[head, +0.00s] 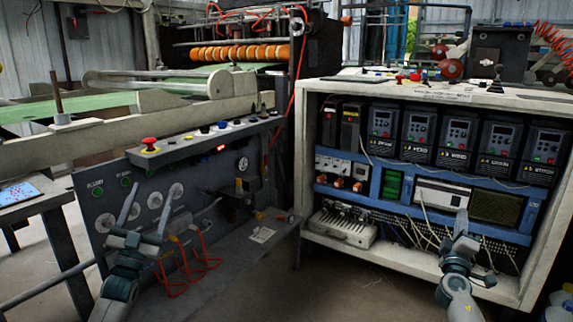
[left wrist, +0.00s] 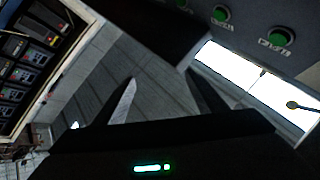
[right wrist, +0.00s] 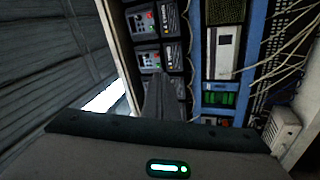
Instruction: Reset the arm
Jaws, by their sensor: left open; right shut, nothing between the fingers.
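My left gripper (head: 150,208) is raised in front of the grey control panel (head: 105,222) at the left of the head view. Its two fingers stand apart with nothing between them, and they also show spread in the left wrist view (left wrist: 160,95). My right gripper (head: 461,214) is in front of the open white cabinet (head: 300,160), at its lower shelf. Its fingers are together and hold nothing; the closed fingers also show in the right wrist view (right wrist: 160,80).
The control panel has a red emergency button (head: 150,142) on its top ledge and red cables (head: 185,265) below. The cabinet holds several drives (head: 421,132) and loose wires. A table (head: 30,195) edges in at far left. Bare floor (head: 345,285) lies between panel and cabinet.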

